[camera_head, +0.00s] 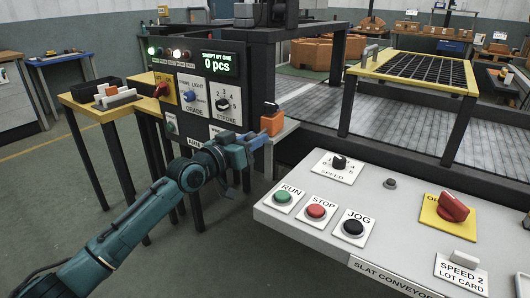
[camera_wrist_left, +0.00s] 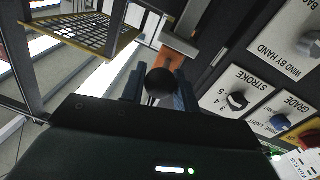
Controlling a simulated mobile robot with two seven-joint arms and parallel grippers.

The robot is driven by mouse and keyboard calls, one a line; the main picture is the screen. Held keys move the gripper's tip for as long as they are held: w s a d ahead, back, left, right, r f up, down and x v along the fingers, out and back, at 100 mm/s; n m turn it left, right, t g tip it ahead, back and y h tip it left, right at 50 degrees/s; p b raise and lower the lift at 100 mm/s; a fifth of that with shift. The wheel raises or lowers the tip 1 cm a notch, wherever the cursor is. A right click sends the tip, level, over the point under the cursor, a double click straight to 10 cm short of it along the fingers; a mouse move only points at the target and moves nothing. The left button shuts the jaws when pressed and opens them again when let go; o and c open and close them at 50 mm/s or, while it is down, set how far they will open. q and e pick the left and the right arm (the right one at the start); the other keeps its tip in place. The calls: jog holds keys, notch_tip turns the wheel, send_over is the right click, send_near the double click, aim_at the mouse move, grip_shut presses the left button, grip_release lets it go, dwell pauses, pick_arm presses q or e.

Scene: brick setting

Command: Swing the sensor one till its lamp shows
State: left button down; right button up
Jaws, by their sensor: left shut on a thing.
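My left gripper (camera_head: 242,148) reaches in front of the dark control panel (camera_head: 197,72). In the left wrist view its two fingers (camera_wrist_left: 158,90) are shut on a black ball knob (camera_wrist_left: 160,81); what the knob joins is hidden. An orange block with a black top (camera_head: 271,122), perhaps the sensor, sits just beyond the gripper, and orange also shows behind the knob in the left wrist view (camera_wrist_left: 171,56). The display (camera_head: 220,63) reads 0 pcs. My right gripper is out of view.
The panel has a blue GRADE knob (camera_head: 189,96) and a black STROKE knob (camera_head: 222,104). The slat conveyor's console (camera_head: 390,210) stands at right, with buttons, a speed knob and a red switch. A yellow-topped table (camera_head: 97,112) stands left of the panel.

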pick_arm(q)
jog(key=shift+a, duration=0.1)
jog(key=c, duration=1.1)
grip_release()
jog(key=p+v, duration=0.1)
jog(key=v, duration=1.2)
jog(key=shift+p, duration=0.35)
jog(key=shift+a, duration=0.1)
